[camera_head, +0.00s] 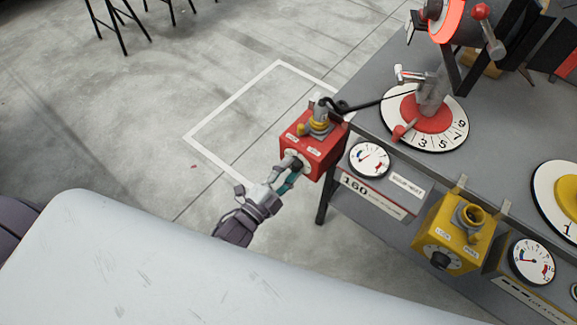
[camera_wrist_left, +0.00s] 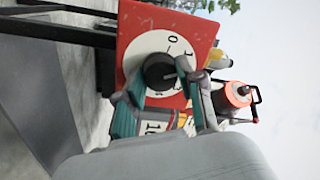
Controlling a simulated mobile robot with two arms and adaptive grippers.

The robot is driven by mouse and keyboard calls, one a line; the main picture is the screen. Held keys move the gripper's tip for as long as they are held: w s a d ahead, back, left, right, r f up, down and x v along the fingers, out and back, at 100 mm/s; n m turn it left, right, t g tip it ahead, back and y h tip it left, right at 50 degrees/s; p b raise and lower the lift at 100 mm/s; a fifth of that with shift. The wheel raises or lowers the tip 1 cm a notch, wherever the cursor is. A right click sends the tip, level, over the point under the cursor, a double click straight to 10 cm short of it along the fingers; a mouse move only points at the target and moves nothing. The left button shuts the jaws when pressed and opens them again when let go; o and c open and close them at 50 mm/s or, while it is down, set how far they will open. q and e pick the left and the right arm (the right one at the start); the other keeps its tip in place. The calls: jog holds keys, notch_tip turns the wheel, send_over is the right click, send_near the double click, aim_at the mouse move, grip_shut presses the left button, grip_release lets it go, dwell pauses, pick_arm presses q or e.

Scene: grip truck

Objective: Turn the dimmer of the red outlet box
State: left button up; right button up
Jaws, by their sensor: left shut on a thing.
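The red outlet box (camera_head: 318,149) hangs at the near left corner of the grey table in the head view. Its red front with a white round dial (camera_wrist_left: 150,52) fills the upper middle of the left wrist view. The black dimmer knob (camera_wrist_left: 160,72) sits at the dial's middle, with digits around it. My left gripper (camera_head: 287,172) is at the front of the box. In the left wrist view its fingers (camera_wrist_left: 170,98) reach around the knob and are shut on it, hiding part of it. My right gripper is in neither view.
A yellow outlet box (camera_head: 455,240) with a black knob hangs on the table's (camera_head: 372,118) front edge. A black cable runs from the red box.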

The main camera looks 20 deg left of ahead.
pick_arm(q)
jog(key=n+p, duration=0.2)
jog(key=n, duration=0.3)
jog(key=shift+r+n, duration=0.1)
jog(key=shift+n, duration=0.3)
jog(key=shift+d+n+y+p, duration=0.1)
jog(key=shift+n+y+p, duration=0.2)
jog(key=shift+n+p, duration=1.3)
jog(key=shift+n+b, duration=0.7)
jog(key=shift+n, duration=0.2)
jog(key=o, duration=1.2)
jog(key=shift+c, duration=0.2)
jog(key=shift+s, duration=0.2)
jog(key=v, duration=1.1)
jog(key=shift+s, duration=0.3)
